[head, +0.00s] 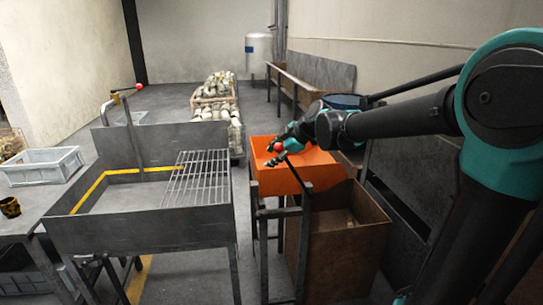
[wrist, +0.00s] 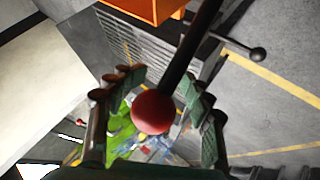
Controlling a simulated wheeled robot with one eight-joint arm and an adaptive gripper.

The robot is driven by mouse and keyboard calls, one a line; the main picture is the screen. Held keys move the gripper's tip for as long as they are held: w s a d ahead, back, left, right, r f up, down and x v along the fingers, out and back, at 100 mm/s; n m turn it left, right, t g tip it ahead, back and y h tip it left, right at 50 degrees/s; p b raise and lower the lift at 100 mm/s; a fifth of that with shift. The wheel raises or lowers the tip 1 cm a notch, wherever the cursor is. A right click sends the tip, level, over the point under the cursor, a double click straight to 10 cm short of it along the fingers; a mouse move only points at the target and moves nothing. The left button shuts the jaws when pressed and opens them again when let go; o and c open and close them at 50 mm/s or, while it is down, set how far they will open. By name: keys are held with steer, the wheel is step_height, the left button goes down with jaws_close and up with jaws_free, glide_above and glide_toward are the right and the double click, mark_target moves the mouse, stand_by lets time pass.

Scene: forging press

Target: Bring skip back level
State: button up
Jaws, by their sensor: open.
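The orange skip (head: 292,180) stands in the middle of the head view, above and behind a rusty bin. Its rim looks slanted, but I cannot tell its exact tilt. A dark lever with a red ball knob (head: 279,147) rises beside it. My gripper (head: 274,155) is at this knob, partly in front of the skip. In the wrist view the red knob (wrist: 152,111) sits between the spread fingers of my gripper (wrist: 165,78), with the lever shaft (wrist: 187,55) running up from it. The fingers are open around the knob. A corner of the skip (wrist: 150,8) shows at the top.
A steel trough table (head: 140,232) with a grate (head: 197,178) stands left of the skip. A second red-knobbed lever (head: 139,86) rises behind it. The rusty bin (head: 345,240) stands in front. A grey crate (head: 40,166) is at far left. Stone-filled crates (head: 216,105) stand behind.

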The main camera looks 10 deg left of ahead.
steer(key=shift+d, duration=0.1)
steer(key=v, duration=1.1)
steer(key=shift+s+d+r, duration=0.15)
steer(key=shift+d+r, duration=0.1)
steer(key=shift+r, duration=0.05)
steer(key=s+d+f+m+h, duration=0.2)
steer(key=s+d+f+m, duration=0.4)
steer(key=f, duration=0.4)
steer(key=s+d+f+m+h, duration=0.3)
steer(key=s+d+f+m, duration=0.3)
steer(key=d+f+m, duration=0.2)
steer(key=s+d+f+m+h, duration=0.3)
steer(key=s+d+f+m, duration=0.3)
steer(key=d+f, duration=0.4)
step_height(320, 180, down, 3)
steer(key=shift+s+r+m+g, duration=0.2)
steer(key=shift+s+m+g, duration=0.1)
steer(key=shift+m+g, duration=0.1)
steer(key=shift+c, duration=0.5)
